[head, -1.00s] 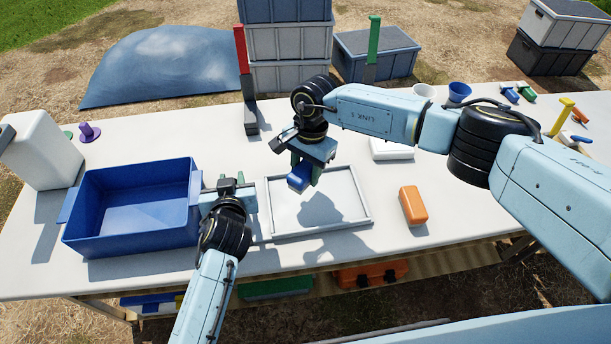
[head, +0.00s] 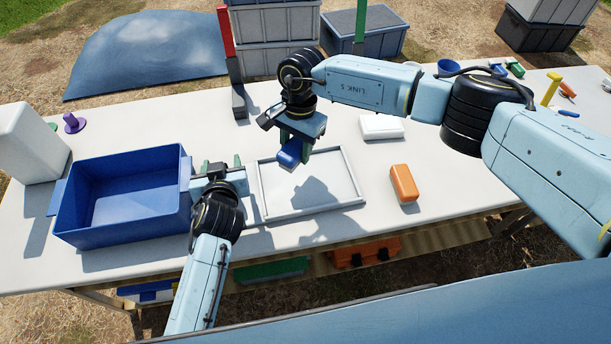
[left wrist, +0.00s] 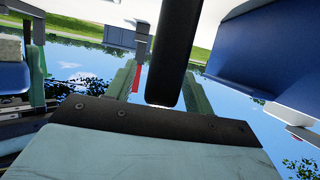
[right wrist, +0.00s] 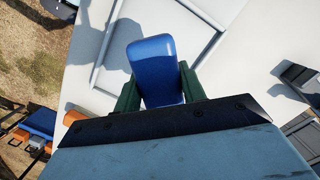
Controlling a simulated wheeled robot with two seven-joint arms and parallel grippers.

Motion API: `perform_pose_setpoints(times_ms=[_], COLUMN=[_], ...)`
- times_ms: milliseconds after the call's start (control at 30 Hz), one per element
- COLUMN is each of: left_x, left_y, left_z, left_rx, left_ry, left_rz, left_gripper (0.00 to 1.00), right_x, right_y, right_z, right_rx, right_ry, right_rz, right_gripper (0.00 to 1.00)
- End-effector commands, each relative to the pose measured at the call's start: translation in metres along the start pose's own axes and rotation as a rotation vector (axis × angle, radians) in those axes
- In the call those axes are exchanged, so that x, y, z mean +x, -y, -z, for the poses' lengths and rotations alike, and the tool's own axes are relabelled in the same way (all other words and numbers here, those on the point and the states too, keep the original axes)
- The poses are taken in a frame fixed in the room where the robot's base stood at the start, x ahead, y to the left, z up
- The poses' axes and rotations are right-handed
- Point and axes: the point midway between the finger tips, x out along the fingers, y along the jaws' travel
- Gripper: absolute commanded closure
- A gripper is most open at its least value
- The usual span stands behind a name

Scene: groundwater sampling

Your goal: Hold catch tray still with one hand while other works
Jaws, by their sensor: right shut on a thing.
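The catch tray (head: 311,208), shallow and light grey with a low rim, lies flat on the middle of the table. My left gripper (head: 221,163) is just left of the tray, between it and the blue bin. Its fingers stand apart; a dark bar (left wrist: 172,50) shows between them in the left wrist view, and I cannot tell whether the near finger touches the tray rim. My right gripper (head: 295,147) is shut on a rounded blue block (head: 288,153), also seen in the right wrist view (right wrist: 155,70), held above the tray's back left part.
A deep blue bin (head: 72,220) and a white jug (head: 30,145) stand at the left. An orange block (head: 404,184) and a white block (head: 382,127) lie right of the tray. A red-topped post (head: 227,32) stands behind. The front right tabletop is clear.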

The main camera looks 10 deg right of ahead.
Motion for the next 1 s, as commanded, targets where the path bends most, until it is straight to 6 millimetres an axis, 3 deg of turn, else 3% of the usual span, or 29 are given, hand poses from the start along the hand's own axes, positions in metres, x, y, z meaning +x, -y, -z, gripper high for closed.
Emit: perform_pose_setpoints(times_ms=[333,800,1000], left_x=[-0.013,-0.101,-0.118], left_y=[-0.001,0.0,0.0], left_z=[-0.001,-0.001,0.0], left_rx=[-0.002,-0.002,-0.001], left_ry=[0.001,0.002,0.001], left_rz=[-0.001,-0.001,0.0], left_gripper=[0.47,0.47,0.47], right_x=[0.0,0.0,0.0], right_y=[0.0,0.0,0.0], right_z=[0.0,0.0,0.0], right_rx=[0.0,0.0,0.0], right_ry=[0.0,0.0,0.0], right_rz=[0.0,0.0,0.0], right_gripper=[0.78,0.78,0.78])
